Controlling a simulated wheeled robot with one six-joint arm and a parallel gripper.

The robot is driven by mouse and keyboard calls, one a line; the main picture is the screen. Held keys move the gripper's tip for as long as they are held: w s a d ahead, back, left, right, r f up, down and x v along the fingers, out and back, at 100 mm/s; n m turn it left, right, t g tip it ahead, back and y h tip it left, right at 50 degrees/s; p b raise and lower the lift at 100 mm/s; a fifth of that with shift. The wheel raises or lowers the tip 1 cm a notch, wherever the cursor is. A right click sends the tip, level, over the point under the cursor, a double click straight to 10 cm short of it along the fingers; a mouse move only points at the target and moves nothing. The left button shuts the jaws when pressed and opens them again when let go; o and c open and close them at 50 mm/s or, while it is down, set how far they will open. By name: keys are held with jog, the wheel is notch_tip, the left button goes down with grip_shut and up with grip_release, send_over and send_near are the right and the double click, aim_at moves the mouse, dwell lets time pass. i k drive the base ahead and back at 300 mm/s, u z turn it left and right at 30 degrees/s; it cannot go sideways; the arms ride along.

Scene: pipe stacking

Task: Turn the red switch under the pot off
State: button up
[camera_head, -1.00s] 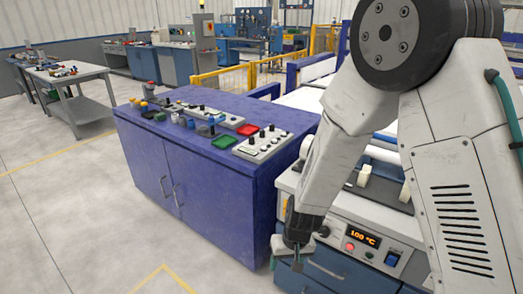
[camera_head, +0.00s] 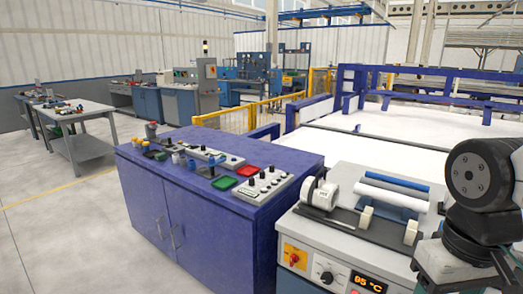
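A red rotary switch (camera_head: 294,258) on a yellow plate sits at the left end of the front panel of a white bench machine (camera_head: 331,250). Its exact setting is too small to tell. A black knob (camera_head: 327,276) is to its right, and a lit display (camera_head: 369,286) beyond that reads about 05 °C. No pot shows clearly; a white clamp-like unit (camera_head: 321,193) and rollers stand on top of the machine. My arm is at the right edge, apart from the switch. My gripper is out of the frame.
A purple cabinet (camera_head: 200,215) with small parts and red and green trays on top stands left of the machine. A white-topped frame with purple rails (camera_head: 430,88) is behind. The floor (camera_head: 75,240) at the left is clear.

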aim_at(293, 258)
jog(key=z, duration=0.05)
jog(key=k, duration=1.15)
jog(key=u, duration=0.75)
jog(key=i, duration=1.2)
jog(key=z, duration=0.9)
jog(key=i, duration=0.3)
jog(key=z, duration=0.35)
